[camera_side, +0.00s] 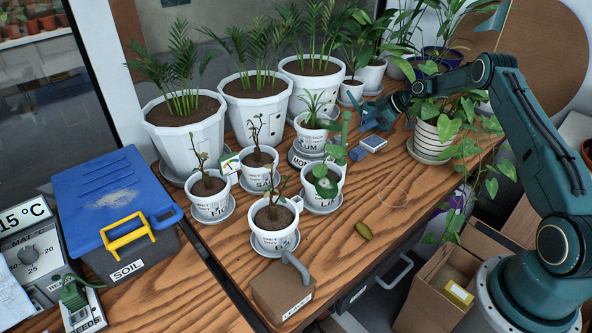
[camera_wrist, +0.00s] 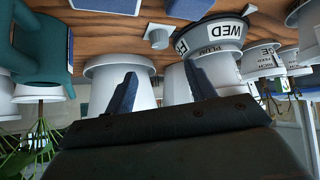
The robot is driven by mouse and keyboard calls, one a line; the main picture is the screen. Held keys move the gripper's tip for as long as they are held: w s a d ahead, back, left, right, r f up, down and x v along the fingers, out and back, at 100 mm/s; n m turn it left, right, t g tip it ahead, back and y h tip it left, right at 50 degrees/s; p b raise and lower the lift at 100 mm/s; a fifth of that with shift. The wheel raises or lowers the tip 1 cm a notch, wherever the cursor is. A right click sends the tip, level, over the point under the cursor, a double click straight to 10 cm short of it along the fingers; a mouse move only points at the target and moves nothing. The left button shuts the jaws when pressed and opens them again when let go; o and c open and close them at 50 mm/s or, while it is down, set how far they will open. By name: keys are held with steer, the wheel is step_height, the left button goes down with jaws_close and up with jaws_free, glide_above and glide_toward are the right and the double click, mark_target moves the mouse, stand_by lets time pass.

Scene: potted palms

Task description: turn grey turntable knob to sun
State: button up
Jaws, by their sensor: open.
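The turntable is the dark round base under the pot labelled PLUM, just left of the middle in the side view. Its rim (camera_side: 300,160) shows MON there; in the wrist view its rim (camera_wrist: 226,30) shows WED. SUN is not legible in either view. A small grey knob (camera_wrist: 158,39) stands beside the turntable in the wrist view; I cannot make it out in the side view. My gripper (camera_side: 368,120) is to the right of the turntable. Its fingers (camera_wrist: 163,86) are open in the wrist view, with nothing seen held between them.
Small labelled pots (camera_side: 210,197) stand left and front of the turntable. Large palm pots (camera_side: 256,108) line the back. A blue block (camera_side: 357,153) and a blue-white box (camera_side: 373,144) lie near my gripper. A striped pot (camera_side: 430,142) stands right. Bare wood is at the front right.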

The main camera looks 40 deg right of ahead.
mark_target(339, 138)
steer(key=shift+x, duration=6.15)
steer(key=shift+w, duration=0.1)
steer(key=c, duration=1)
steer(key=shift+o, duration=0.2)
steer(key=shift+a+m+t+h, duration=0.2)
steer(key=shift+m+t+h, duration=0.3)
steer(key=shift+m+h, duration=1.2)
steer(key=shift+a+m+h, duration=0.15)
steer(key=shift+m+h, duration=0.25)
steer(key=shift+m, duration=0.6)
steer(key=shift+m+g+h, duration=0.3)
steer(key=shift+m+h, duration=1.2)
steer(key=shift+m, duration=0.4)
